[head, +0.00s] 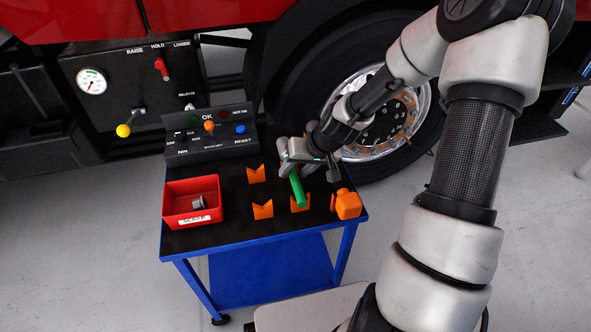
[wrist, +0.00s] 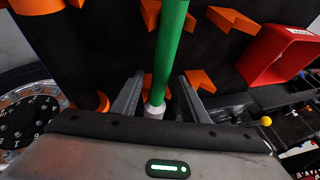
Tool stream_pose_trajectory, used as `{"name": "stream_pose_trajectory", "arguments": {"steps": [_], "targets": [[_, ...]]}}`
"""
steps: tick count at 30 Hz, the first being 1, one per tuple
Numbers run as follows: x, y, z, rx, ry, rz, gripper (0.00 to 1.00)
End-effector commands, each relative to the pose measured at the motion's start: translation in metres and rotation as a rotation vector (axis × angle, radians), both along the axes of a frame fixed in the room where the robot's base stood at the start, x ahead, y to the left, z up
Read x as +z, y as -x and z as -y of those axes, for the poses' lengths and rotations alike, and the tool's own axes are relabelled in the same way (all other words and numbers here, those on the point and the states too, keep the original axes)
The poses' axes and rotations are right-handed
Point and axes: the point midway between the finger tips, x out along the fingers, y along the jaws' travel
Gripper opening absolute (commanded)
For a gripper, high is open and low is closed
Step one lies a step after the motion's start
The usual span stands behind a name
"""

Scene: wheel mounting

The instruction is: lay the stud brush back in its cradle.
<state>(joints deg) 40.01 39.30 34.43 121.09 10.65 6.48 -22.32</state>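The stud brush shows as a green handle (head: 299,190) on the cart top, below my gripper (head: 296,163) in the head view. In the wrist view the green handle (wrist: 170,50) runs up from a pale collar between the fingers of my gripper (wrist: 160,82). Dark gaps show on both sides of the handle, so the fingers look open around it. The orange V-shaped cradle (head: 302,204) is under the handle's near end. Orange cradle parts also show behind the handle in the wrist view (wrist: 150,14). I cannot tell whether the handle touches them. The brush's other end is hidden.
Another pair of orange V-blocks (head: 263,210) stands empty to the left. A red bin (head: 176,212) holds a grey part. An orange block-like piece (head: 347,204) sits at the right edge. A control box (head: 210,143) and the truck wheel (head: 400,125) stand behind.

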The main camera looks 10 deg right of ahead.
Motion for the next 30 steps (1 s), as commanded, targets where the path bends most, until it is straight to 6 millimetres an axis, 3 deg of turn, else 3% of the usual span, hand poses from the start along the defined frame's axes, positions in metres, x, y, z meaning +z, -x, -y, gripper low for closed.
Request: {"name": "stream_pose_trajectory", "arguments": {"steps": [8,21,30], "targets": [[0.017,0.006,0.006,-0.002,0.001,0.001,0.41],[0.110,0.046,0.036,-0.005,0.003,0.001,0.41],[0.149,0.064,0.048,-0.002,0.001,0.001,0.41]]}}
